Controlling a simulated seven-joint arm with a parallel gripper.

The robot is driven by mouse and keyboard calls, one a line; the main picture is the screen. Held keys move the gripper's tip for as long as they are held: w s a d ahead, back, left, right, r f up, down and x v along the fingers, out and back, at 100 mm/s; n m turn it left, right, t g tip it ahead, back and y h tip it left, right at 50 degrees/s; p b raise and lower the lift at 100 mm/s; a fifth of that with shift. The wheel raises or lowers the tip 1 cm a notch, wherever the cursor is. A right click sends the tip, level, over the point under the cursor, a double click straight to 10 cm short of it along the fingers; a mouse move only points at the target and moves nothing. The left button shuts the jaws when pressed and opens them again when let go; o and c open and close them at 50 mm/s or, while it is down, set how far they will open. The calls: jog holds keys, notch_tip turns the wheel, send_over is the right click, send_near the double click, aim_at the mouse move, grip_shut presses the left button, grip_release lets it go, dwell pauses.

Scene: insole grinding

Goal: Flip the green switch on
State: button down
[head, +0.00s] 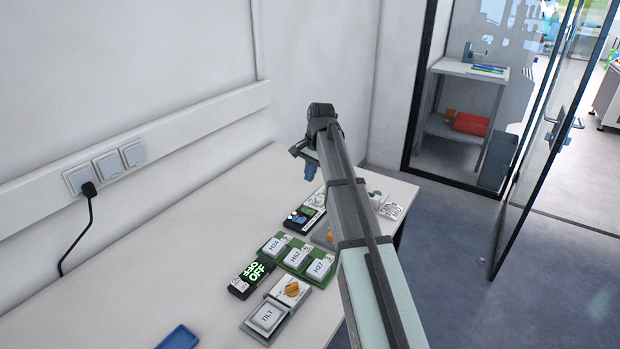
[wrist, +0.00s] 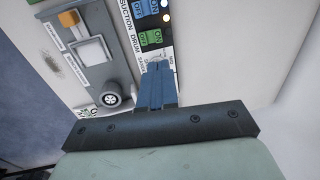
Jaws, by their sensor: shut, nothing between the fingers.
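The green switch (wrist: 151,38) is on a black control strip (wrist: 166,47) in the wrist view, with small ON and OFF labels. Its exact rocker position is too small to tell. My gripper (wrist: 157,66) has its blue fingers together, with nothing between them. The tips are just below the green switch in the picture, over the lower strip, and partly hide it. I cannot tell whether they touch the strip. In the head view my gripper (head: 311,172) points down above the far part of the table, behind the black control unit (head: 304,214).
A grey panel (wrist: 92,45) with a knob is to the left.

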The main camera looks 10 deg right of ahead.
aim_at(304, 207)
jog(key=f, duration=0.4)
jog(key=w+a+f, duration=0.1)
jog(key=f, duration=0.6)
jog(key=shift+w+a+f, duration=0.2)
jog(key=shift+f, duration=0.2)
